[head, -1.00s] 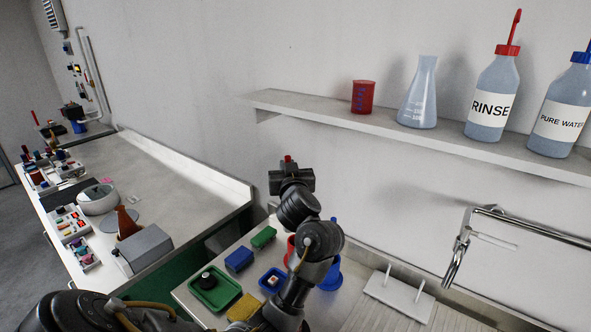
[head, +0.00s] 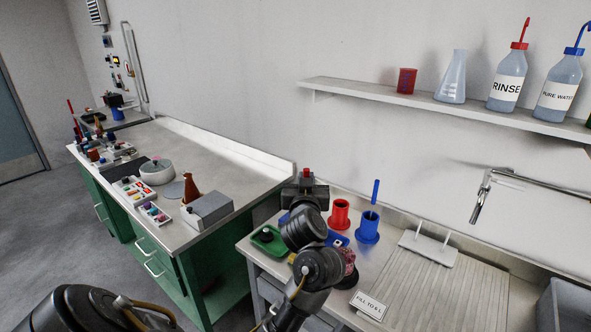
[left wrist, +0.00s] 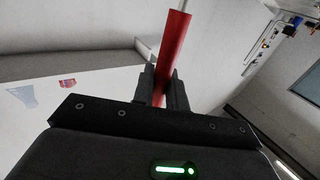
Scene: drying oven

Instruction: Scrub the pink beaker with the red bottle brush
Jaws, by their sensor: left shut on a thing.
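My left gripper (head: 305,190) is raised in front of the wall in the head view. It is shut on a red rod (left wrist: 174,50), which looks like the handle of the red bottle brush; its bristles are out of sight. The red tip (head: 306,172) shows above the jaws. A patterned pinkish-red thing (head: 348,258), possibly the pink beaker, stands on the sink-side counter, partly hidden by my left arm. My right gripper is not in view.
A red holder (head: 340,214) and a blue holder (head: 368,229) with a blue handle stand on the counter. A white drying rack (head: 430,248) and a tap (head: 482,198) are to the right. The shelf above bears a red beaker (head: 406,80), a flask and bottles.

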